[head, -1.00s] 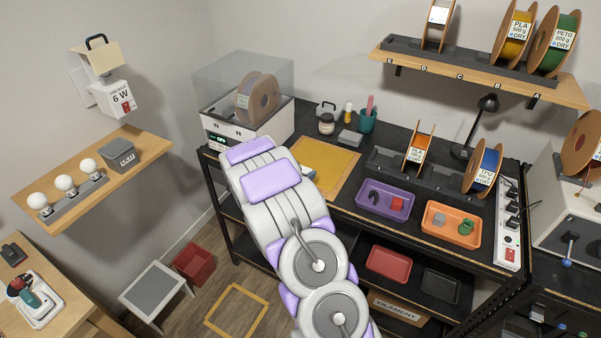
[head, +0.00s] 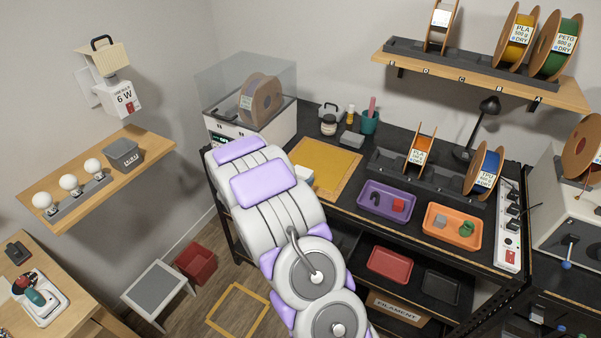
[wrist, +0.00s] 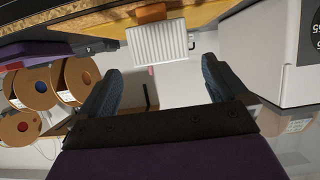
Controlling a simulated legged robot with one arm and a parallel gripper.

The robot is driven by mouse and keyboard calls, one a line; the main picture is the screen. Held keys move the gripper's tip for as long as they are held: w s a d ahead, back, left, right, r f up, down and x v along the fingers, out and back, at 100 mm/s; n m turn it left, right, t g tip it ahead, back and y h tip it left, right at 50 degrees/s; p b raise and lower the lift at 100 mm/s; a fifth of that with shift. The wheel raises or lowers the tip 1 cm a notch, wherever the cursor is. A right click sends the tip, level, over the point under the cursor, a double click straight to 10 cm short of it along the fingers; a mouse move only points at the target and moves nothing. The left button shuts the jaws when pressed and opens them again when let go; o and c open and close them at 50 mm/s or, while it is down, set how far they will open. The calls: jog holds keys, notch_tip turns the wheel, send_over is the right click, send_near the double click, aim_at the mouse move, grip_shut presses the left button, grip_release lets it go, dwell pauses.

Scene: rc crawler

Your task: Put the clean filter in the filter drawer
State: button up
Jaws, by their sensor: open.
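A white pleated filter (wrist: 157,42) shows in the wrist view, at the edge of the yellow mat (wrist: 210,12). My gripper (wrist: 157,78) is open and empty, its two dark fingers apart, with the filter lying ahead of the gap between them and apart from both. In the head view a small pale block (head: 302,175) beside my arm, by the yellow mat (head: 325,168), looks like the same filter. My gripper is hidden behind my arm there. I cannot make out which part is the filter drawer.
A clear-lidded white dryer (head: 250,105) holding a spool stands left of the mat; a white housing (wrist: 262,50) is close on the right in the wrist view. A purple tray (head: 386,201) and an orange tray (head: 452,226) lie right on the bench (head: 340,207).

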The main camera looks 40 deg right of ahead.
jog(key=v, duration=0.6)
jog(key=shift+p, duration=0.4)
